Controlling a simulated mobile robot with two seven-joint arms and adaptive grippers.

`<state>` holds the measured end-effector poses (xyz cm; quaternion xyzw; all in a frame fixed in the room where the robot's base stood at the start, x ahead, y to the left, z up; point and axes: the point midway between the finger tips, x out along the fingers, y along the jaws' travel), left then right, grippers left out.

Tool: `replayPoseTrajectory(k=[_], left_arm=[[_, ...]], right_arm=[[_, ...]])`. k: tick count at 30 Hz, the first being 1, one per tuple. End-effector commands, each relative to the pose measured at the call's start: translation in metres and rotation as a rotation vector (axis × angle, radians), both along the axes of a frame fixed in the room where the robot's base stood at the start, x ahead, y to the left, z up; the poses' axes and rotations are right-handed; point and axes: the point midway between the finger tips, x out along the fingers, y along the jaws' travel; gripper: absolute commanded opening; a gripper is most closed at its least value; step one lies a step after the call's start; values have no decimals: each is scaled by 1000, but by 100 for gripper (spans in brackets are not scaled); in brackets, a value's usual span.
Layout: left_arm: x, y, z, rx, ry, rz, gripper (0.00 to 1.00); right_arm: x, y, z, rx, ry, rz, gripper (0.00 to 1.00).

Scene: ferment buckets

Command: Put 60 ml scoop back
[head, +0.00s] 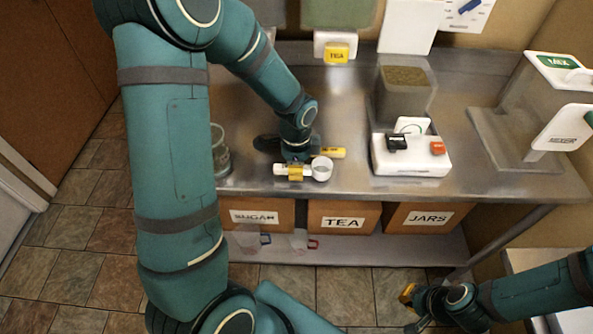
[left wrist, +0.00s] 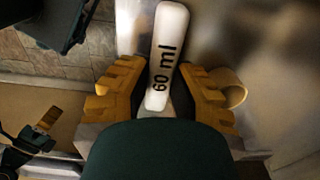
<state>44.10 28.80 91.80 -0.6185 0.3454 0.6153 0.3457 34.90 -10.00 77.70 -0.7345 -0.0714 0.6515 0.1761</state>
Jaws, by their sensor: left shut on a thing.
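My left gripper (head: 294,172) is over the front part of the steel counter, shut on the white handle of the 60 ml scoop (head: 322,169). The scoop's small white cup points right in the head view. In the left wrist view the handle (left wrist: 166,50), marked "60 ml", lies between the yellow finger pads of my left gripper (left wrist: 160,92). I cannot tell whether the scoop touches the counter. My right gripper (head: 409,293) is low at the bottom right, over the floor in front of the shelf; its fingers are too small to judge.
A yellow piece (head: 331,153) shows just behind the scoop. A glass jar (head: 219,158) stands left of it, a white scale (head: 411,154) right. Boxes marked SUGAR (head: 256,216), TEA (head: 343,218) and JARS (head: 430,218) are on the shelf below. Bare counter lies between scoop and scale.

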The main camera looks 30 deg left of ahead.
Motion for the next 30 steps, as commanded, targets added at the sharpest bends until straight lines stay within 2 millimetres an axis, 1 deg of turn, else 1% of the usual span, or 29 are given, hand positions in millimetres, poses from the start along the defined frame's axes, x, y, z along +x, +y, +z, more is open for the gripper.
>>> replayPoseTrajectory(k=[1, 3, 10, 14, 15, 16, 17, 26, 30], left_arm=[[-1, 0, -9, 0, 4, 0, 0], [0, 0, -13, -1, 1, 0, 0], [0, 0, -12, -1, -1, 1, 0], [0, 0, -16, 0, 0, 1, 0], [0, 0, -16, 0, 0, 1, 33], [0, 0, -15, 0, 0, 1, 44], [0, 0, -15, 0, 0, 1, 46], [0, 0, -14, 0, 0, 0, 46], [1, 0, -4, 0, -4, 0, 46]], right_arm=[[-1, 0, -3, 0, 2, 1, 0], [-1, 0, -4, 0, 2, 2, 0], [-1, 0, -3, 0, 2, 2, 0], [-2, 0, -6, 0, 4, 3, 0], [-2, 0, -6, 0, 4, 3, 0], [-2, 0, -5, 0, 4, 3, 0], [-2, 0, -5, 0, 4, 3, 0], [-2, 0, -4, 0, 4, 3, 0], [0, 0, 0, 0, 2, 1, 0]])
